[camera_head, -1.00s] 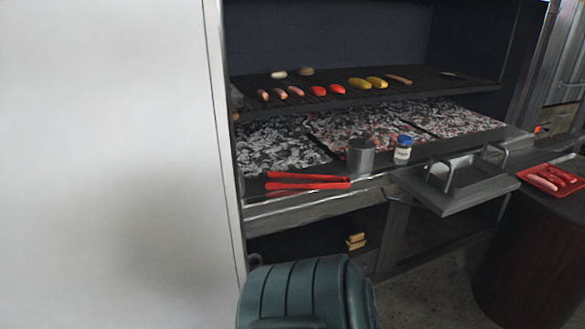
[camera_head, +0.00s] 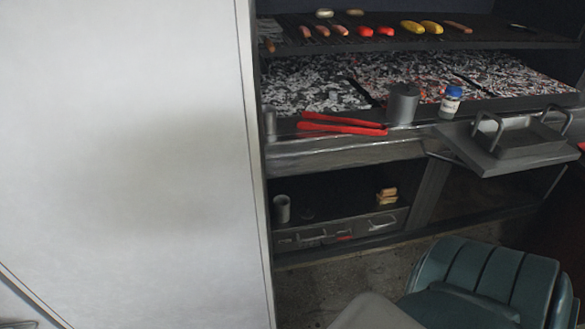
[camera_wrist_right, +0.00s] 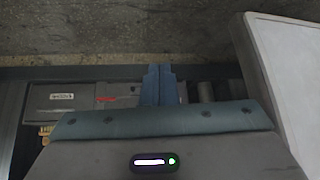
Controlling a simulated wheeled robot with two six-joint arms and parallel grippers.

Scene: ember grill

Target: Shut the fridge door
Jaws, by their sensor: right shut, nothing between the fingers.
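A large flat white panel, which looks like the fridge door (camera_head: 120,140), fills the left of the head view. Its right edge runs down beside the grill. A white panel also shows at the right of the right wrist view (camera_wrist_right: 290,65). My right gripper (camera_wrist_right: 160,72) is shut and empty in the right wrist view, with its fingers pointing up the picture, left of the panel and apart from it in the picture. No handle shows on the panel. The fridge body cannot be made out. My left gripper is out of view.
The grill has sausages and vegetables on its upper grate (camera_head: 480,38) and embers below. A tray (camera_head: 520,140) juts out at the right. Bare floor (camera_head: 330,285) shows below.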

